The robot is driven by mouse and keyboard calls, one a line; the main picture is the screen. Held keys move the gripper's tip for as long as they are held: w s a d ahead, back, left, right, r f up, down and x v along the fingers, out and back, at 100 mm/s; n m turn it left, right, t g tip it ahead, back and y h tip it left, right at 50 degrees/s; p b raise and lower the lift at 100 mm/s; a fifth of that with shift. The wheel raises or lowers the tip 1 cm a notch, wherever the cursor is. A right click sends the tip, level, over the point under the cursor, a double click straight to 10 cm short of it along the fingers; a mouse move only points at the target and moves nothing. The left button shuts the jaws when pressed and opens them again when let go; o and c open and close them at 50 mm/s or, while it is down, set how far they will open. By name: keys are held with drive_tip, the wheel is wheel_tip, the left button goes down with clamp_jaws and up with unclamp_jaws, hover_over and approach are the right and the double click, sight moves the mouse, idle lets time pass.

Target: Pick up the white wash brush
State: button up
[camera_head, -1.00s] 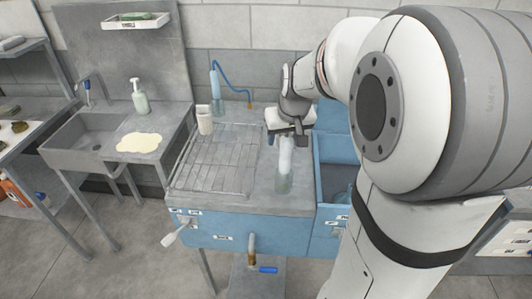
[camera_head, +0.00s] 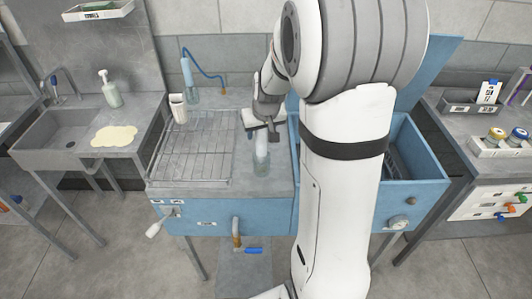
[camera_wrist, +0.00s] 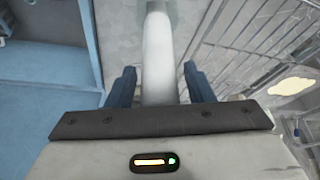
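The white wash brush (camera_head: 262,144) is a pale upright cylinder. It stands in a clear holder (camera_head: 261,168) on the grey counter of the blue wash station, right of the wire rack. My gripper (camera_head: 262,129) is at the brush's upper end in the head view. In the wrist view the white brush (camera_wrist: 156,45) runs between the two blue fingers of my gripper (camera_wrist: 161,88). The fingers are apart, with a narrow gap seeming to show on each side of the brush. The fingertips' exact contact with it is hidden in the head view.
A wire rack (camera_head: 196,147) lies left of the brush. A white cup (camera_head: 178,108) and a blue brush (camera_head: 187,72) with a hose stand behind. A blue open basin (camera_head: 425,165) is to the right, partly hidden by my arm. A sink (camera_head: 65,135) is far left.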

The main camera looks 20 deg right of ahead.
clamp_jaws()
drive_tip(key=shift+r, duration=0.1)
idle(0.4)
wheel_tip(320, 180, up, 12)
drive_tip(key=shift+f, duration=0.1)
idle(0.4)
